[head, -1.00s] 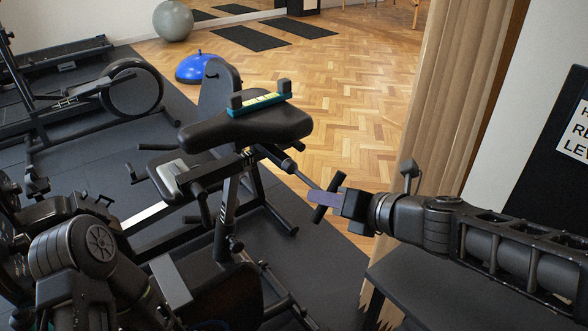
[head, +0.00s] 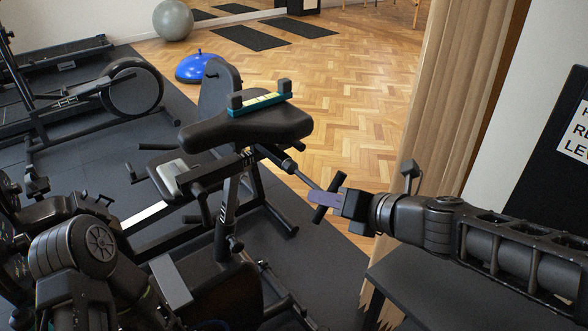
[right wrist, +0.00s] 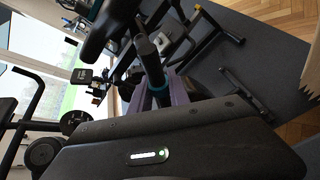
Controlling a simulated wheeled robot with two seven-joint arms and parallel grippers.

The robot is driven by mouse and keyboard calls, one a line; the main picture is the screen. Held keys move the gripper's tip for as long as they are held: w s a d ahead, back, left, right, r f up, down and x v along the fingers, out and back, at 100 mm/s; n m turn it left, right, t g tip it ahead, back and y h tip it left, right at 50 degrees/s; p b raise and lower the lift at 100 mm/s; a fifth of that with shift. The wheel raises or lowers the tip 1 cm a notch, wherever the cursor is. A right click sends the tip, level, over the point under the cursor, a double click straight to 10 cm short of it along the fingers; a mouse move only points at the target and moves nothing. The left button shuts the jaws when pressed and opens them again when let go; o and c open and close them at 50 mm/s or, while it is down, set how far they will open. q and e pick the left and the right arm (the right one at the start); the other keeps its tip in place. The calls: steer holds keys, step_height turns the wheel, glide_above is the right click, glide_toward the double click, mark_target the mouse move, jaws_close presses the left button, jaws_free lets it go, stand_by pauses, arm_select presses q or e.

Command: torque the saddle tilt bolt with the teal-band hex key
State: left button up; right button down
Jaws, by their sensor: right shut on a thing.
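The black saddle (head: 275,124) sits on the exercise bike. A teal level (head: 262,104) with a yellowish face lies across its top. My right gripper (head: 322,198), with purple fingers, is to the right of and below the saddle and is shut on the hex key. The key's dark crossbar handle (head: 329,204) stands across the fingers, and its shaft (head: 304,179) slopes up left toward the clamp under the saddle. The tilt bolt and the shaft's tip cannot be made out. In the right wrist view a teal band (right wrist: 126,93) shows beside the purple fingers (right wrist: 172,90).
A black table (head: 430,285) is below my right arm, beside a beige curtain (head: 430,130). Exercise machines stand at the left. A blue balance dome (head: 195,68) and a grey ball (head: 173,20) are behind.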

steer(key=shift+s+d, duration=0.1)
steer(key=shift+d, duration=0.05)
steer(key=shift+s+d+p, duration=0.35)
steer(key=shift+s+d, duration=0.2)
steer(key=shift+s, duration=0.25)
steer(key=shift+s+d+p, duration=0.3)
steer(key=shift+s+d, duration=0.2)
steer(key=shift+s, duration=0.25)
steer(key=shift+s+d+p, duration=0.35)
steer(key=shift+s+d, duration=0.2)
steer(key=shift+s, duration=0.25)
